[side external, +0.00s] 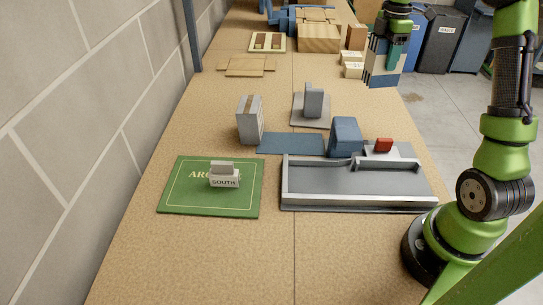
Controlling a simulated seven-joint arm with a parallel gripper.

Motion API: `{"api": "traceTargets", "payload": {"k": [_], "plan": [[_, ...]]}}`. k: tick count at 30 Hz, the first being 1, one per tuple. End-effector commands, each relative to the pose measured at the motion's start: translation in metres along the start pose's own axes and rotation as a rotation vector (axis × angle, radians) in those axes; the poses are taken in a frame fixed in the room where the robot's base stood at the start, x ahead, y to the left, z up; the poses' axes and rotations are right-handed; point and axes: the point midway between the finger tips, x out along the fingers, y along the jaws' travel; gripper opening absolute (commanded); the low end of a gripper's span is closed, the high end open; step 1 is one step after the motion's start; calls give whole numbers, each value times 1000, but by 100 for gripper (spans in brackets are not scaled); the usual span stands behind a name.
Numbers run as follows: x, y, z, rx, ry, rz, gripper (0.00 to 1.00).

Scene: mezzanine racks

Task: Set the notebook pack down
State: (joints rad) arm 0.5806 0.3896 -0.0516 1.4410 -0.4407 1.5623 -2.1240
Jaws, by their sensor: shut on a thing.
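My gripper (391,50) is in the upper right of the side external view, over the right edge of the table. It is shut on a blue pack with pale stripes (381,70), which looks like the notebook pack. The pack hangs upright, with part of it hidden behind the gripper's finger. It appears to be held above the table; its exact height is hard to tell.
A green board (185,200) bears a small block marked SOUTH (224,181). A grey tray (355,199), blue mat (283,145), blue block (346,135), red block (383,145), grey box (250,120) and grey upright stand (313,100) occupy the middle. Pale boxes (352,69) stand near the pack. The front is clear.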

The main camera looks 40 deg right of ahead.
Motion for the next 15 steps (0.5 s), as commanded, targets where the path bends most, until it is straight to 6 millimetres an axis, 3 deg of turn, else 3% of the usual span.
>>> {"api": "traceTargets", "payload": {"k": [8,15], "plan": [[-5,-29,-103,-337,2,3,9],[-8,-98,-210,-769,0,4,9]]}}
